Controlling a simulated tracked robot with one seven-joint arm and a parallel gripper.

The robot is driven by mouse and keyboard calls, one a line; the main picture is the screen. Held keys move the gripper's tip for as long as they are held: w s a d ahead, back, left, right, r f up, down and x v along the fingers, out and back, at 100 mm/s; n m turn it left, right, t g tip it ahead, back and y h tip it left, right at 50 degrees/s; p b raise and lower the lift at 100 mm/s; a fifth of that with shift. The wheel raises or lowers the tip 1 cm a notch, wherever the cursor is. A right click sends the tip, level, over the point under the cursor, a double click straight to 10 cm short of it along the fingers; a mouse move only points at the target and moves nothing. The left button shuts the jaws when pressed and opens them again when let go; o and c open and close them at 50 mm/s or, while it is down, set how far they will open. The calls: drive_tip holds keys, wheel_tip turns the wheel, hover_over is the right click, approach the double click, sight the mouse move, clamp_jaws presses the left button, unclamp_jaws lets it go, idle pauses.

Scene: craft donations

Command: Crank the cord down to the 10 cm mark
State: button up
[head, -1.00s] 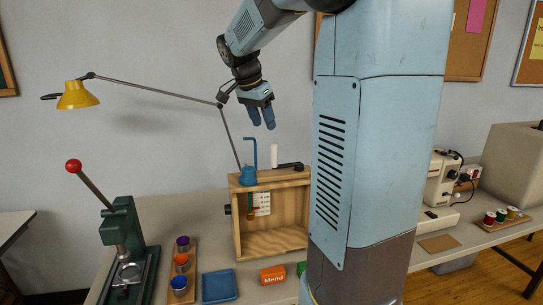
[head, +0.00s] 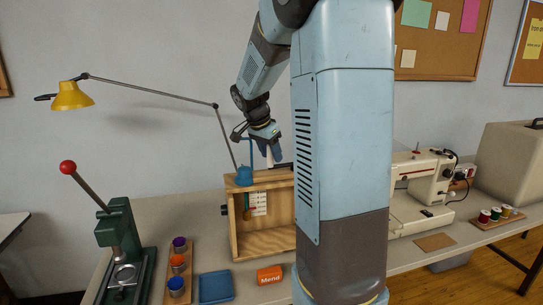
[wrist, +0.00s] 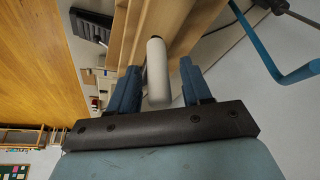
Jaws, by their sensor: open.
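A wooden box frame (head: 234,238) stands on the table, with a card of marks (head: 258,203) inside and a narrow green and red piece (head: 246,207) hanging beside it. The card's numbers are too small to read. A blue fitting with a bent blue rod (head: 243,176) sits on the frame's top left; the rod also shows in the wrist view (wrist: 275,65). An upright white handle (wrist: 157,70) stands on the top. My gripper (head: 271,150) is above the frame, open, its fingers on either side of the handle in the wrist view. Contact cannot be told.
A green press (head: 122,230) with a red-knobbed lever, several pots (head: 178,262), a blue tray (head: 215,287) and an orange box (head: 269,275) stand left and in front. A yellow lamp's arm (head: 150,92) reaches over behind. A sewing machine (head: 430,172) is to the right.

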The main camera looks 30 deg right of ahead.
drive_tip(key=shift+d+f, duration=0.25)
drive_tip(key=shift+f, duration=0.35)
drive_tip(key=shift+c, duration=0.3)
clamp_jaws()
